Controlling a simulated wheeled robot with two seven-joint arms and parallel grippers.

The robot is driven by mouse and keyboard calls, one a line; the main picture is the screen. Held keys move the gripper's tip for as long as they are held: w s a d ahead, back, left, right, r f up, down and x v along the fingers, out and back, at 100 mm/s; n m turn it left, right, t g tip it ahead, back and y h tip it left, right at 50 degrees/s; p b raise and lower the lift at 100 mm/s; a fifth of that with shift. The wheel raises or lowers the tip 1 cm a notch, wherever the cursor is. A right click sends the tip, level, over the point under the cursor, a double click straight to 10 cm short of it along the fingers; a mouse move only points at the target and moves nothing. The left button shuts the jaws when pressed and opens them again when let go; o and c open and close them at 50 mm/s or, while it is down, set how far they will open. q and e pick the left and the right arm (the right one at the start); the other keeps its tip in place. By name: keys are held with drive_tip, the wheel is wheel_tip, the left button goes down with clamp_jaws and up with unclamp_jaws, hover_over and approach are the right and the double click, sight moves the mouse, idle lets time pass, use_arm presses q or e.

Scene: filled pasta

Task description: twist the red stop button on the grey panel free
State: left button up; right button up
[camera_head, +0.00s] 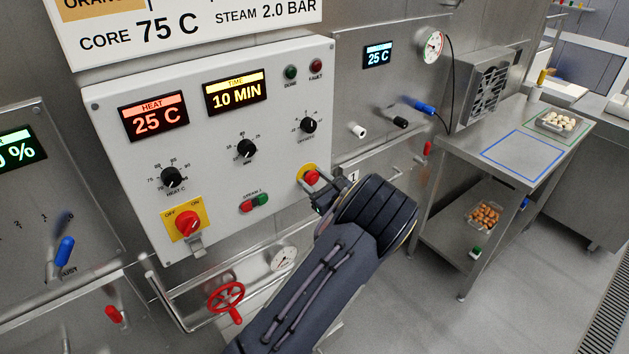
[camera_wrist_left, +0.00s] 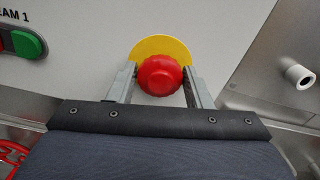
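The red stop button (camera_head: 312,177) sits on a round yellow plate at the lower right of the grey panel (camera_head: 215,120). In the left wrist view the red button (camera_wrist_left: 160,75) is in the centre, in front of its yellow backing (camera_wrist_left: 160,44). My left gripper (camera_wrist_left: 160,82) has one finger on each side of the button, and both fingertips appear to touch its sides. In the head view the left gripper (camera_head: 318,183) reaches the button from the lower right. The button's lower edge is partly hidden there. My right gripper is not in view.
A red switch on a yellow OFF/ON plate (camera_head: 202,218) is at the panel's lower left. Red and green buttons (camera_head: 254,202) lie left of the stop button. A red valve wheel (camera_head: 226,298) and pipes are below. A steel table (camera_head: 480,135) stands right.

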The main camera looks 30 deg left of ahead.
use_arm(q)
drive_tip(key=o, duration=0.3)
drive_tip(key=b+v, duration=0.2)
drive_tip(key=v, duration=0.5)
drive_tip(key=shift+s+d, duration=0.15)
drive_tip(key=shift+d, duration=0.25)
